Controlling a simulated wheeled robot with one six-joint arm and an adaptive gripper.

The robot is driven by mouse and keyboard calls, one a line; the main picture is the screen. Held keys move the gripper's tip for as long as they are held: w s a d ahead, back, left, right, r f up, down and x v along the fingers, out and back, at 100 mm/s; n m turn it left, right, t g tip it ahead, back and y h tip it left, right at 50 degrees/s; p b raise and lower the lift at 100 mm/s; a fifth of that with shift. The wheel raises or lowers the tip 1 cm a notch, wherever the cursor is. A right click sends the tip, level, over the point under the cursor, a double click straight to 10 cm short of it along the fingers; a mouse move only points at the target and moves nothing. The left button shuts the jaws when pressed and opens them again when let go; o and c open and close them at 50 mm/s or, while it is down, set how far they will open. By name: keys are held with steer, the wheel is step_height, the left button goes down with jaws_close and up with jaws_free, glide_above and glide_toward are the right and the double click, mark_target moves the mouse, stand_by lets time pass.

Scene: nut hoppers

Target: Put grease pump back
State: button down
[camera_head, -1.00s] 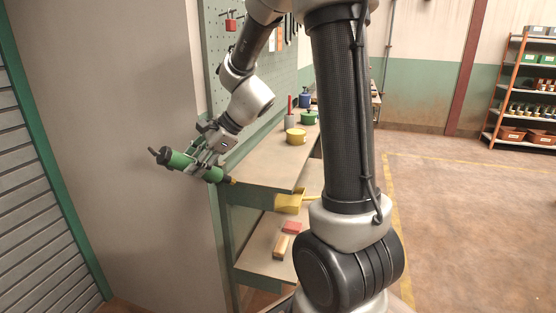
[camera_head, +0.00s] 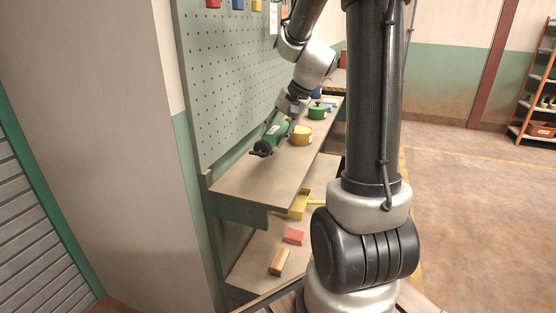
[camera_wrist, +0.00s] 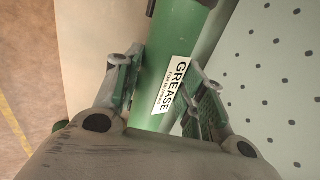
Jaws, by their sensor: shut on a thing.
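The green grease pump (camera_head: 271,138) is in my gripper (camera_head: 283,121), over the upper shelf of the bench (camera_head: 237,187) and close to the pegboard. In the wrist view, the green pump body (camera_wrist: 182,60) with its white GREASE label (camera_wrist: 176,86) lies between the two fingers of my gripper (camera_wrist: 163,92). The fingers are closed around the body. In the head view the pump's black end points toward the camera and left. I cannot tell whether the pump touches the shelf.
A yellow pot (camera_head: 301,136) and a green pot (camera_head: 317,111) stand on the upper shelf beside the pump. The pegboard (camera_head: 225,85) rises behind. The lower shelf holds a yellow scoop (camera_head: 299,205), a red block (camera_head: 293,236) and a brush-like block (camera_head: 279,261). The near upper shelf is bare.

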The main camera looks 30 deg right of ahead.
step_height(320, 180, down, 8)
steer(key=shift+f, duration=0.1)
steer(key=c, duration=0.9)
jaws_free()
steer(key=v, duration=1.1)
steer(key=s+a+r+n+h, duration=0.1)
steer(key=s+a+r+n, duration=0.1)
steer(key=s, duration=0.4)
steer(key=s+a+r+n+h, duration=0.1)
steer(key=s+a+r+n, duration=0.1)
steer(key=s+n, duration=0.3)
steer(key=s+a+r+n+h, duration=0.1)
steer(key=s+a+r+n, duration=0.1)
steer(key=s, duration=0.7)
steer(key=shift+a+n, duration=0.7)
steer(key=shift+a, duration=0.45)
